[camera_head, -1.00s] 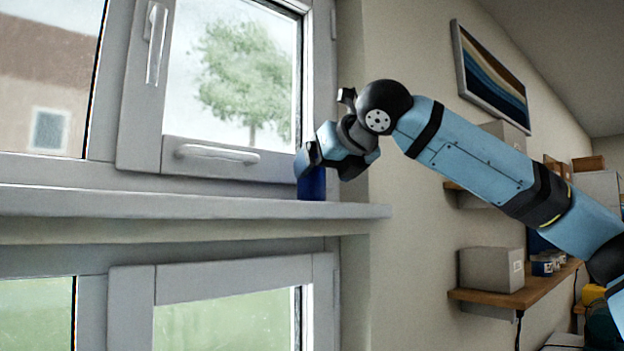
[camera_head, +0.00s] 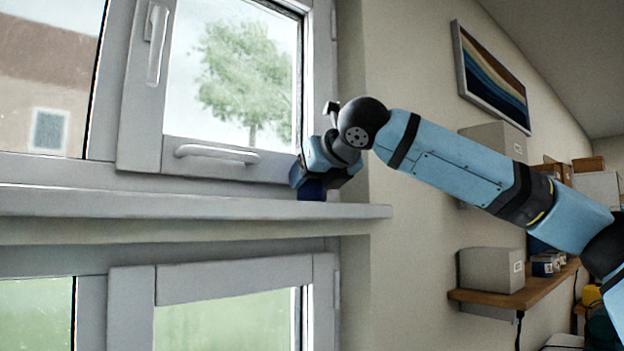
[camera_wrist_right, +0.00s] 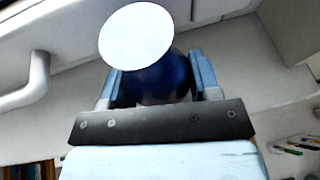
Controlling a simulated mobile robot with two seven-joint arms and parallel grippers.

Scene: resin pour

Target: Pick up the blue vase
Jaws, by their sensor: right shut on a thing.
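The blue vase (camera_head: 312,190) stands on the window sill near its right end, its upper part hidden behind my right gripper (camera_head: 306,180) in the head view. In the right wrist view the dark blue vase (camera_wrist_right: 158,82) sits between the two fingers of my right gripper (camera_wrist_right: 160,88), which is shut on it. A white round disc (camera_wrist_right: 136,36) covers part of the vase in that view; I cannot tell whether it is the vase's top. My left gripper is not in view.
The window sill (camera_head: 200,205) runs along the window, bare left of the vase. A window handle (camera_head: 217,153) is left of my gripper. A wall shelf (camera_head: 510,292) with a grey box (camera_head: 491,270) is at the right. A striped picture (camera_head: 491,76) hangs above.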

